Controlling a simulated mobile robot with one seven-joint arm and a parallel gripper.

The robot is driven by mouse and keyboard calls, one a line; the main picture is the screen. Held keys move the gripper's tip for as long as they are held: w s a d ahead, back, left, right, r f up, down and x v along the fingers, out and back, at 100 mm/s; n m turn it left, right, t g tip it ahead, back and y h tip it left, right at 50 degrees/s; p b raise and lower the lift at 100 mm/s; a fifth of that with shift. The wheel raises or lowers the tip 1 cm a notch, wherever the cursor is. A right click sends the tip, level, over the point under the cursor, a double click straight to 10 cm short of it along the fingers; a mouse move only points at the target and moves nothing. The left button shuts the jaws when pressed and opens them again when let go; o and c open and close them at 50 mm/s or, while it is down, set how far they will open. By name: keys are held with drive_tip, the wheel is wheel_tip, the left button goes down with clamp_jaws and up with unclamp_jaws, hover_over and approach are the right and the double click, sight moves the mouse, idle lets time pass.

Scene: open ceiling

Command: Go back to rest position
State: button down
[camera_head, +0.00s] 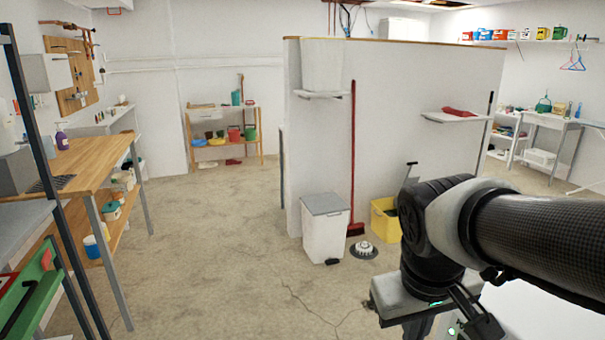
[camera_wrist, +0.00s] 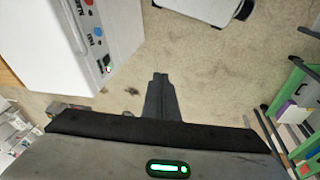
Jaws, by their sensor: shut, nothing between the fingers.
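My gripper (camera_wrist: 160,77) shows in the wrist view with its dark fingers together and nothing between them. It hangs over bare concrete floor, clear of any object. In the head view my dark arm comes in from the right and bends downward at the lower right. The fingertips are not clearly seen in that view.
A white bin with a grey lid (camera_head: 325,228), a red broom (camera_head: 354,160), a yellow bucket (camera_head: 383,222) and a round floor object (camera_head: 363,250) stand by the partition (camera_head: 400,100). A wooden workbench (camera_head: 85,165) is at left. The middle floor is clear.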

drive_tip(key=s+a+r+t+p, duration=0.1)
drive_tip(key=s+r+p, duration=0.1)
drive_tip(key=r+p, duration=0.9)
drive_tip(key=s+a+r+m+t+y+p, duration=0.1)
drive_tip(key=r+p, duration=1)
drive_tip(key=r, duration=0.4)
drive_tip(key=shift+s+a+r+m+t, duration=0.15)
drive_tip(key=shift+s+a+m+t, duration=0.15)
drive_tip(key=shift+s+t, duration=0.1)
